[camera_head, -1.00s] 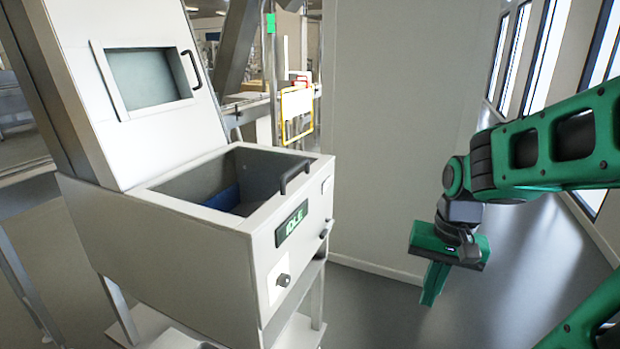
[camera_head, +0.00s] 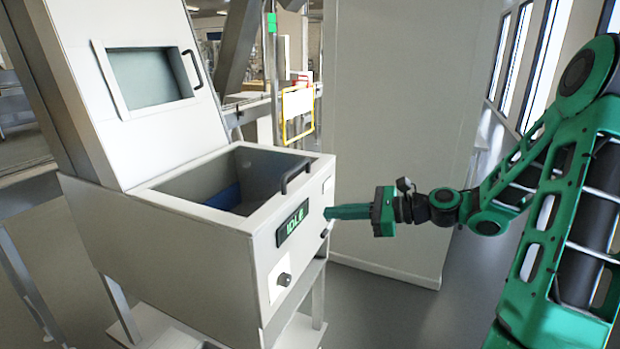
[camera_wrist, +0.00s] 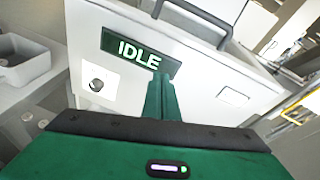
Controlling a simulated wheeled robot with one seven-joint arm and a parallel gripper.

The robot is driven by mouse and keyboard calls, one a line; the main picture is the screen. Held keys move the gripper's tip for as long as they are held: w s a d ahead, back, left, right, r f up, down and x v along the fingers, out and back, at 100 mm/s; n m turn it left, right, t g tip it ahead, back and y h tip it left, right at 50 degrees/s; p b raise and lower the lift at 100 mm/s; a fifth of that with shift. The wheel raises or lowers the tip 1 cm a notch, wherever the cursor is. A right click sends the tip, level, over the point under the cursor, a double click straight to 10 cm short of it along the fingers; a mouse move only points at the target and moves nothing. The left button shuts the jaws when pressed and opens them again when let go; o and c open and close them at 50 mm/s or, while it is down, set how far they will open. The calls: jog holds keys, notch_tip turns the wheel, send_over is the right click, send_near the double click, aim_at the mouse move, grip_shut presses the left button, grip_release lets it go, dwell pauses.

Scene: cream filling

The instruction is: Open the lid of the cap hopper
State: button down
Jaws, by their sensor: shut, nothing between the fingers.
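The cap hopper (camera_head: 170,235) is a white box with a green "IDLE" display (camera_head: 292,222) and a round knob (camera_head: 284,279) on its front face. A light frame (camera_head: 240,225) with a dark handle (camera_head: 296,176) rims its top, and a dark inside with something blue shows through; I cannot tell whether a clear pane covers it. My gripper (camera_head: 328,213) is shut and empty, level with the display and below the handle. In the wrist view its fingers (camera_wrist: 160,82) overlap the display's lower right, and the handle (camera_wrist: 192,20) is above; contact is unclear.
A tilted white panel (camera_head: 205,130) with a window and dark side handle rises behind the box. A light wall panel (camera_head: 400,110) stands behind my gripper. A yellow frame (camera_head: 297,118) is at the back. Floor is open at right.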

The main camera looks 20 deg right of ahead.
aim_at(312, 175)
jog(key=w+d+r+m+t+y, duration=0.2)
jog(key=d+r+m+t, duration=0.15)
jog(key=r, duration=0.25)
jog(key=shift+m, duration=0.25)
jog(key=x, duration=0.9)
jog(key=shift+w+a+r, duration=0.1)
jog(key=shift+w+a, duration=0.05)
jog(key=shift+w, duration=0.05)
